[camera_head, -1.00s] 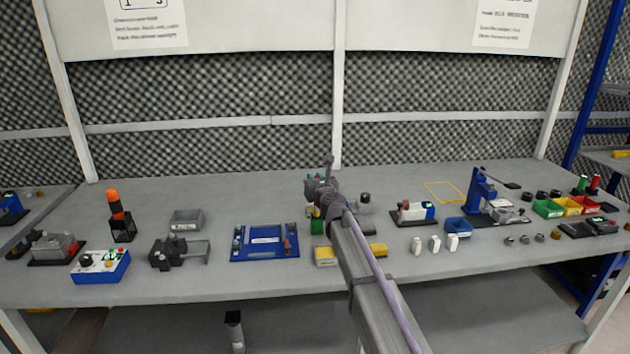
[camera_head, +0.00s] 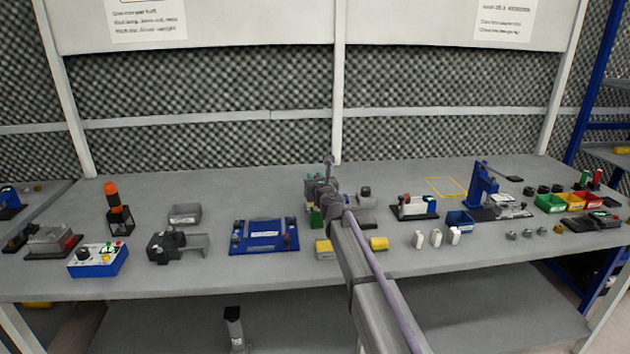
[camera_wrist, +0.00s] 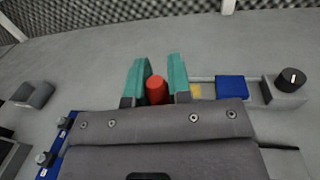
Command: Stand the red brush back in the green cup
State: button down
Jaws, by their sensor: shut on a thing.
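My gripper (camera_wrist: 158,82) has two teal fingers. They are shut on the red brush (camera_wrist: 156,90), of which only a round red end shows between them in the wrist view. In the head view my gripper is at the middle of the bench, largely covered by my own arm. The green cup (camera_head: 315,217) shows there as a small green patch just below the gripper, partly hidden by the arm. I cannot see the cup in the wrist view, nor tell whether the brush is inside or above it.
A blue tray (camera_head: 264,236) lies left of the cup. A dark-knobbed device (camera_head: 365,193) is close on the right. A grey bin (camera_head: 185,214) stands farther left. The bench behind the gripper is clear.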

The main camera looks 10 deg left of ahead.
jog(key=shift+f+b, duration=1.55)
jog(key=shift+f, duration=0.15)
jog(key=c, duration=1)
grip_release()
jog(key=shift+o, duration=0.2)
jog(key=v, duration=1)
jog(key=shift+s, duration=0.4)
